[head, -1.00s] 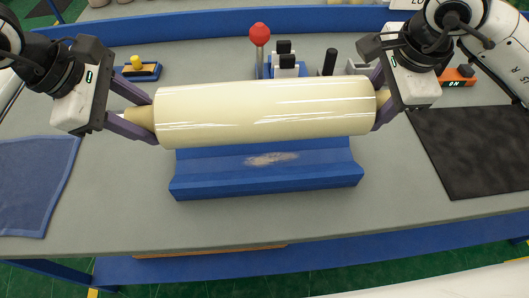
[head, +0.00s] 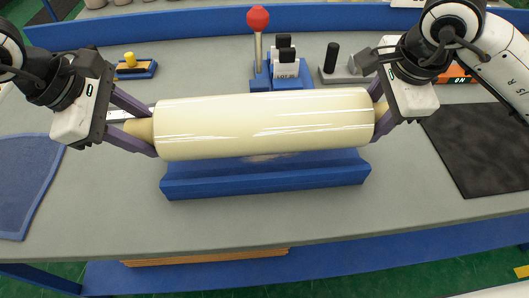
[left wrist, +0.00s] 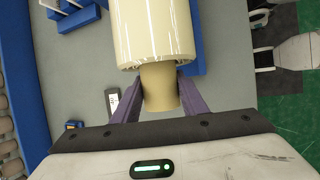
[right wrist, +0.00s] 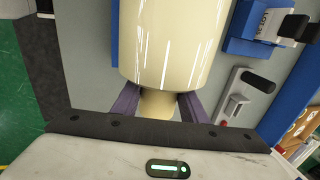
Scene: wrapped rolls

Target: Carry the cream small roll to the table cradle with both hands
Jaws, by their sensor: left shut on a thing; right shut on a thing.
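The cream small roll (head: 264,122) is a glossy wrapped cylinder with a tan core end on each side. It lies level across the head view, between both grippers. My left gripper (head: 140,131) is shut on the left core end, which also shows in the left wrist view (left wrist: 160,88). My right gripper (head: 380,108) is shut on the right core end, seen in the right wrist view (right wrist: 158,103). The blue table cradle (head: 266,180) is on the table, below the roll in the head view. The roll hides the cradle's rear part; whether they touch cannot be told.
Behind the roll stand a blue holder (head: 289,80) with black-topped items and a red ball (head: 258,18) on a post. A grey block with a black knob (head: 343,68) is beside them. A blue cloth (head: 22,180) lies left, a black mat (head: 480,145) right. The front table strip is clear.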

